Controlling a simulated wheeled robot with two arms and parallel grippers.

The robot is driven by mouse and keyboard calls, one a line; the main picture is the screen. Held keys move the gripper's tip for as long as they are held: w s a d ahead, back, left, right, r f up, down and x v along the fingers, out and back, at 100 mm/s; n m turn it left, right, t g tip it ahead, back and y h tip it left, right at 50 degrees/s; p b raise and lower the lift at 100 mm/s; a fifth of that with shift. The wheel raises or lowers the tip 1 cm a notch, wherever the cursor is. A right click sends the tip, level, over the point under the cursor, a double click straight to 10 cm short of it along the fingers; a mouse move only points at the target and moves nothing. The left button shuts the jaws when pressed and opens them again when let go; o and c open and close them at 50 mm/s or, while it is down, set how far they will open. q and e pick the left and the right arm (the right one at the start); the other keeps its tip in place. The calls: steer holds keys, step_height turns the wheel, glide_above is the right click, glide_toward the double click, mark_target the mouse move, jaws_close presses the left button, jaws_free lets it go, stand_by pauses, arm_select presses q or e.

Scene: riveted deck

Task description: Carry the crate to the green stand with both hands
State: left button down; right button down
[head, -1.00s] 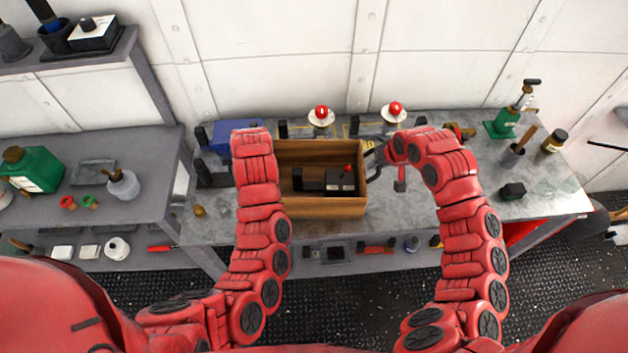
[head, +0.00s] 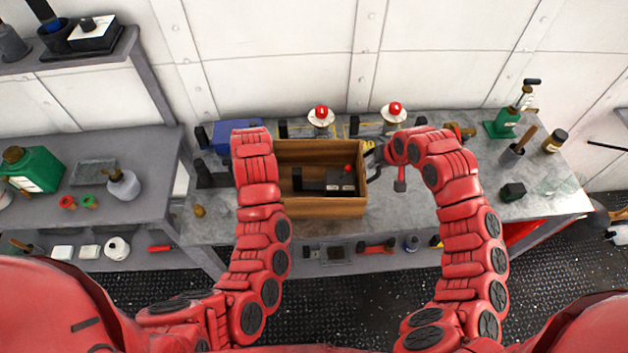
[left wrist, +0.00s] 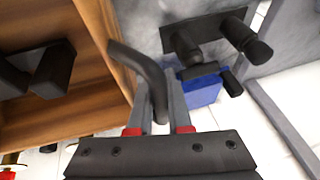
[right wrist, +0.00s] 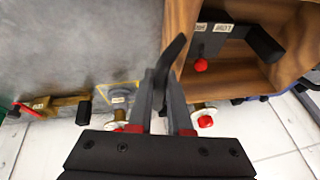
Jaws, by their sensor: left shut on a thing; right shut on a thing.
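The open wooden crate (head: 325,207) is at the front middle of the grey workbench, upright, with black items (head: 340,184) and a small red knob inside. In the left wrist view my left gripper (left wrist: 158,105) is shut on a black curved handle at the crate's left side; the arm hides this grip in the head view. My right gripper (head: 376,154) is shut on the black handle at the crate's right side, also seen in the right wrist view (right wrist: 162,100). I cannot tell whether the crate touches the bench.
A green-based pump (head: 503,124), a small dark green block (head: 512,191) and a brown jar (head: 554,141) are to the right. A lower grey table (head: 130,165) is left.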

arm_select(q)
steer(key=shift+r, duration=0.2)
arm_select(e)
steer(key=shift+r, duration=0.2)
